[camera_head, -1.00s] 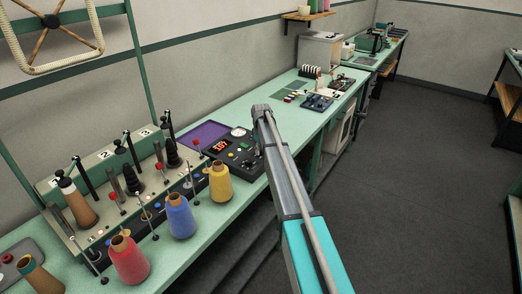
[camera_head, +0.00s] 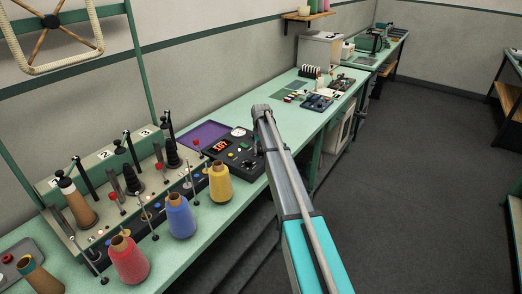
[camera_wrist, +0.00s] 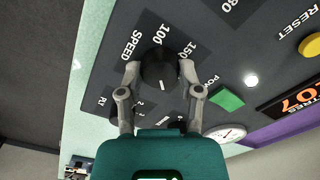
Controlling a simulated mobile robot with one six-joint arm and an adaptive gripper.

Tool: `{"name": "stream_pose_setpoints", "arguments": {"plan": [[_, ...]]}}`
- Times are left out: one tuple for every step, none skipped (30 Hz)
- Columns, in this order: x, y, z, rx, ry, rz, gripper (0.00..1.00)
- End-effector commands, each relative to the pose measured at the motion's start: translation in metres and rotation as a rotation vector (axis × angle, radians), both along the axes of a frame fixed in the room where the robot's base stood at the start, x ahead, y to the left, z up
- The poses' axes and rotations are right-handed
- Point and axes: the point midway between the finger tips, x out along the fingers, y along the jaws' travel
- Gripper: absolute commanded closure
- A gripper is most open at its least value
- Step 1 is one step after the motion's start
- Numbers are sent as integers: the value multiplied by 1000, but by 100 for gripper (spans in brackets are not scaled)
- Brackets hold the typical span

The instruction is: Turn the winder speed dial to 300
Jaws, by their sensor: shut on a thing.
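The winder speed dial (camera_wrist: 158,66) is a round black knob on the dark control panel, beside the printed word SPEED. The printed marks 100 and 150 show along its upper edge. I cannot clearly read where its pointer stands. My gripper (camera_wrist: 158,73) has one finger on each side of the knob and is shut on it. In the head view, my arm hides the dial and the gripper. The panel (camera_head: 224,160) shows there at the bench's front edge, with a lit red display (camera_head: 221,145) that reads roughly 107.
A green button (camera_wrist: 227,98), a round gauge (camera_wrist: 226,133) and a yellow button (camera_wrist: 310,44) surround the dial. Yellow (camera_head: 220,186), blue (camera_head: 180,218) and red (camera_head: 129,262) yarn cones stand left of the panel. Dark floor (camera_head: 420,200) lies open at right.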

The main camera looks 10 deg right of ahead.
Motion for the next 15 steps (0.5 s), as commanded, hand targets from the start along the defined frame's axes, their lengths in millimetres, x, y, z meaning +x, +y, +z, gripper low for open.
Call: {"name": "stream_pose_setpoints", "arguments": {"plan": [[-2, 0, 0, 1, 3, -35, 100], [-2, 0, 0, 1, 3, -56, 100], [-2, 0, 0, 1, 3, -82, 100], [-2, 0, 0, 1, 3, -101, 100], [-2, 0, 0, 1, 3, -118, 100], [-2, 0, 0, 1, 3, -139, 100], [-2, 0, 0, 1, 3, -154, 100], [-2, 0, 0, 1, 3, -166, 100], [-2, 0, 0, 1, 3, -181, 100], [-2, 0, 0, 1, 3, -190, 100], [-2, 0, 0, 1, 3, -198, 100], [-2, 0, 0, 1, 3, -208, 100], [-2, 0, 0, 1, 3, -214, 100], [-2, 0, 0, 1, 3, -218, 100], [-2, 0, 0, 1, 3, -222, 100]]}}
